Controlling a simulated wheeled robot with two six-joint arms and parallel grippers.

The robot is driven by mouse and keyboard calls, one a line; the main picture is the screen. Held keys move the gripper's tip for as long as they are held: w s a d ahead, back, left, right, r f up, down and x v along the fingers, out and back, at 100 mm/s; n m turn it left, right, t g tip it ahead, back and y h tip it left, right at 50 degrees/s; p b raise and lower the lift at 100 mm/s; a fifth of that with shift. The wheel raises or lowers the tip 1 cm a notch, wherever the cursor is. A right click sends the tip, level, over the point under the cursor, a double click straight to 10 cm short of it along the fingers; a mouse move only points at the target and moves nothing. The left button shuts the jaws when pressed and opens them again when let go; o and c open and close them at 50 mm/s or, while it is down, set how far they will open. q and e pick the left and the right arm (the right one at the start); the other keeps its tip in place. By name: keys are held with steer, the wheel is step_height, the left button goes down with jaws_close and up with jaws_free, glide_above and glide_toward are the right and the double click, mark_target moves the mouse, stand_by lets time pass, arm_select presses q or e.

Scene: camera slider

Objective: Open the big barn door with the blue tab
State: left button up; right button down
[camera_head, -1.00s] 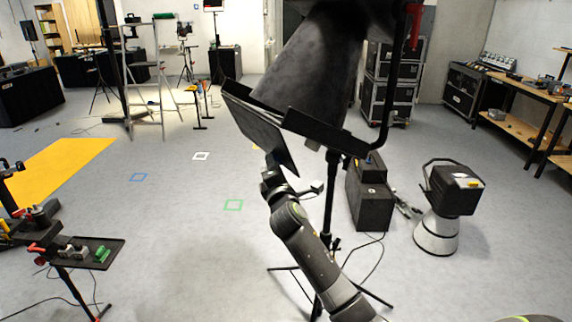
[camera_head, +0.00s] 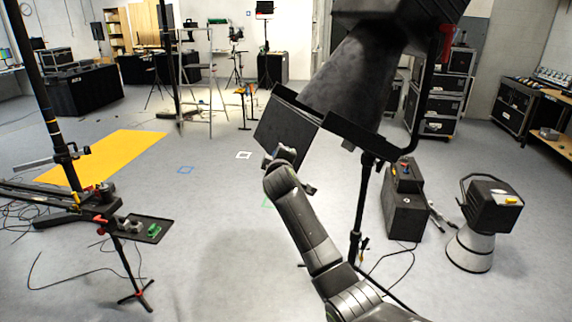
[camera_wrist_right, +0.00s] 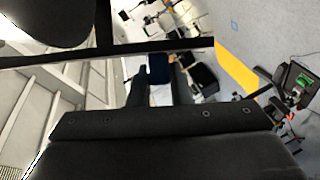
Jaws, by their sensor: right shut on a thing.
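The lamp (camera_head: 350,75) is a large dark housing high on a stand. Its big barn door (camera_head: 285,128) is a flat black panel on the left side, tilted and swung out from the lamp mouth. My right arm comes up from below, and its gripper (camera_head: 283,155) is at the panel's lower edge. In the right wrist view, the right gripper (camera_wrist_right: 160,64) is shut on a dark blue piece, the blue tab (camera_wrist_right: 159,73), between its fingers. The tab is hidden in the head view. My left gripper is not in view.
The lamp stand (camera_head: 358,205) stands close to my right arm. A black case (camera_head: 405,210) and a floor lamp (camera_head: 490,205) are at the right. A stand with a small tray (camera_head: 150,230) is at the left. The floor between is mostly clear.

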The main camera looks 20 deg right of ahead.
steer(key=shift+a+r, duration=0.55)
steer(key=shift+r, duration=0.2)
stand_by(1.1)
steer(key=c, duration=1.7)
jaws_free()
steer(key=shift+a, duration=0.1)
steer(key=o, duration=0.4)
steer(key=shift+a, duration=0.15)
steer(key=shift+s, duration=0.15)
